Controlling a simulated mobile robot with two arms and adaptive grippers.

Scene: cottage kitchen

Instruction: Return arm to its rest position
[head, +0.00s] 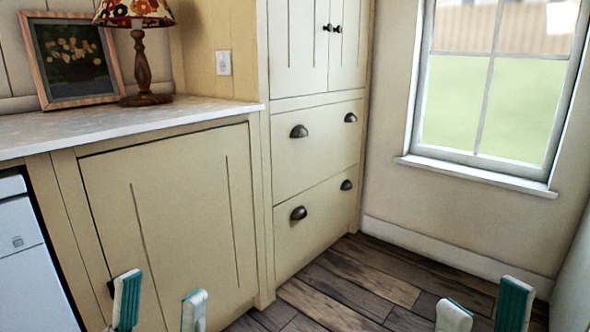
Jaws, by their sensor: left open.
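My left gripper (160,303) shows at the bottom left of the head view. Its two teal and white fingertips stand apart with nothing between them, in front of the lower cream cabinet door (170,215). My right gripper (485,308) shows at the bottom right. Its two fingertips are also apart and empty, over the wooden floor. Only the finger ends of both grippers are in view. The arms behind them are out of the picture.
A pale countertop (215,108) at left holds a lamp (138,70) and a framed picture (76,60). A white appliance (22,255) is below. A tall cabinet with drawers (318,150) stands mid-view. A window (500,95) is at right. The wooden floor (345,285) is clear.

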